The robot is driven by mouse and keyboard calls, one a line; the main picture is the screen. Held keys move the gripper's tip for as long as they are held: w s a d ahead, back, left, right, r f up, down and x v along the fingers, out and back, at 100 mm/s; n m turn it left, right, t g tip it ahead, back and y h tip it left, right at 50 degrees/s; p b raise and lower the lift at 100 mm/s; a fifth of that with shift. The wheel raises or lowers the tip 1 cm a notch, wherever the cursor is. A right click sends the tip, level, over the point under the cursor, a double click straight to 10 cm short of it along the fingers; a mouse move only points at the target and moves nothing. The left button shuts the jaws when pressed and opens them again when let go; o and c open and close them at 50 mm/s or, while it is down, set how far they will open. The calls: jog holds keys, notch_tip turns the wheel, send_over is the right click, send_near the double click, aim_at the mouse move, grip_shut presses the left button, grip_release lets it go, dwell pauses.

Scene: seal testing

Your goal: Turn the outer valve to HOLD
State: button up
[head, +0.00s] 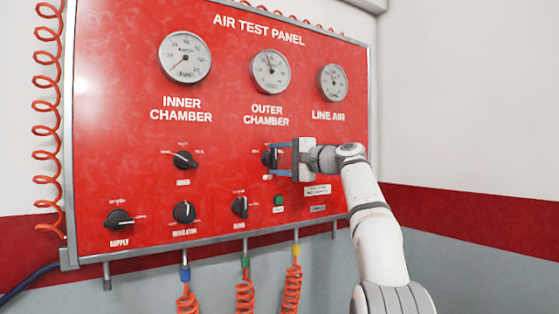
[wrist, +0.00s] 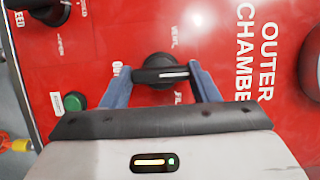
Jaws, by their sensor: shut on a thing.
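The outer valve is a black knob (head: 268,157) under the OUTER CHAMBER gauge, and it also shows in the wrist view (wrist: 158,70). My gripper (head: 273,158) reaches it from the right with its blue fingers. In the wrist view my gripper (wrist: 161,80) has one finger at each end of the knob's bar, shut on it. The knob's white line points toward the OUTER CHAMBER lettering, which is up on the panel. It lies between the VENT and FILL marks. I cannot read a HOLD mark; a finger covers part of that area.
The red panel (head: 120,130) carries other knobs: the inner valve (head: 185,160), the supply knob (head: 119,220), the regulator knob (head: 184,212) and another lower knob (head: 240,207). A green button (head: 279,200) sits just below my gripper. Orange coiled hoses hang below and at left.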

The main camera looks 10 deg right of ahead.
jog(key=o, duration=1)
jog(key=b+v, duration=0.3)
jog(key=v, duration=0.4)
jog(key=shift+s+d, duration=0.3)
jog(key=shift+d, duration=0.05)
jog(key=shift+c, duration=0.3)
